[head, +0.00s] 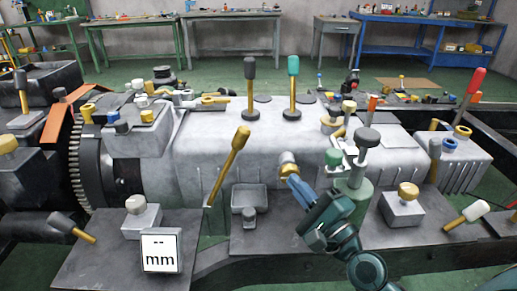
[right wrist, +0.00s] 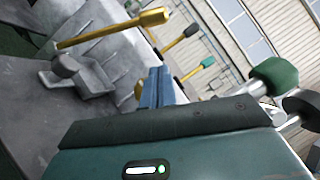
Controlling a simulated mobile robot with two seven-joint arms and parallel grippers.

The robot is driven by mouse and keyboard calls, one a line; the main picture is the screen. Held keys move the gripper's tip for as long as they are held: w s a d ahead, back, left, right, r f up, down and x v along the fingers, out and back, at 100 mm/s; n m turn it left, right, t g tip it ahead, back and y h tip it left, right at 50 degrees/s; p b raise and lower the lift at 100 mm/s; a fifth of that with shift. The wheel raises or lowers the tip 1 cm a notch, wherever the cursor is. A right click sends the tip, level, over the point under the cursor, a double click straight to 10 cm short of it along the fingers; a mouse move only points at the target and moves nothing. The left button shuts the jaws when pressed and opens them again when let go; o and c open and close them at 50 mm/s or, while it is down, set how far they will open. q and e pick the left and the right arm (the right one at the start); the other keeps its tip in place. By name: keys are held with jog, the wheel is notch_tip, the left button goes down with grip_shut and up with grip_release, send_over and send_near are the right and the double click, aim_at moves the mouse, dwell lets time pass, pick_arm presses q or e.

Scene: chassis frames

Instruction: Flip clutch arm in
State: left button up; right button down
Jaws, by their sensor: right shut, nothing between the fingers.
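A yellow lever (head: 229,165) leans up and to the right from the near side of the grey gearbox housing (head: 210,150). It looks like the clutch arm, but no label confirms this. It also shows in the right wrist view (right wrist: 105,31), at upper left, apart from my fingers. My right gripper (head: 293,184) is shut and empty, right of the lever and in front of the housing. Its blue fingers (right wrist: 155,88) are together in the right wrist view. A gold knob (head: 288,160) shows just beyond the fingertips; contact cannot be told. My left gripper is not in view.
Two upright levers, black-knobbed (head: 250,70) and green-knobbed (head: 293,68), stand on the housing. A small grey box (head: 249,197) sits below the yellow lever. A green post (head: 353,190) stands close right of my gripper. Workbenches (head: 235,15) line the back.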

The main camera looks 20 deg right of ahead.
pick_arm(q)
jog(key=p, duration=0.2)
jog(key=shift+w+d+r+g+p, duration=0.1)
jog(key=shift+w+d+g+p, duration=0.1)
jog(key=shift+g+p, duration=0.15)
pick_arm(e)
jog(key=w+a+r, duration=0.3)
jog(key=w+a, duration=0.2)
jog(key=w, duration=0.4)
jog(key=shift+w+a+r, duration=0.25)
jog(key=shift+w, duration=0.05)
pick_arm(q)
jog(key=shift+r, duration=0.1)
